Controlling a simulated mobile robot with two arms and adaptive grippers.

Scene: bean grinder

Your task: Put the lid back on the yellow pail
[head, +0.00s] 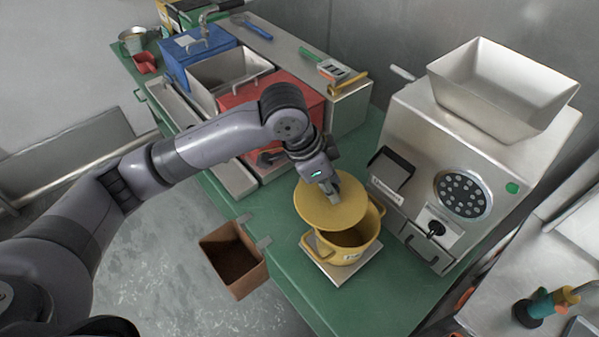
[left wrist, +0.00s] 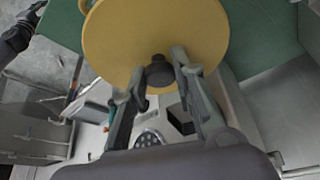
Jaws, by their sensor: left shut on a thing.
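The yellow pail (head: 346,254) stands on a small metal plate (head: 330,270) on the green bench. Its opening shows at the front right. The yellow lid (head: 322,212) is above the pail's back left part, tilted and offset, and covers part of the opening. I cannot tell whether it touches the rim. My left gripper (head: 328,187) is shut on the lid's dark knob. In the left wrist view the lid (left wrist: 150,35) fills the top, with the knob (left wrist: 159,72) between the fingers (left wrist: 160,80). My right gripper is not identifiable.
A grinder (head: 440,170) with a metal hopper (head: 500,90) stands right of the pail. A brown open bin (head: 232,262) hangs at the bench's left edge. Red (head: 270,100) and blue (head: 195,55) boxes stand behind. The green bench (head: 385,295) is clear in front of the pail.

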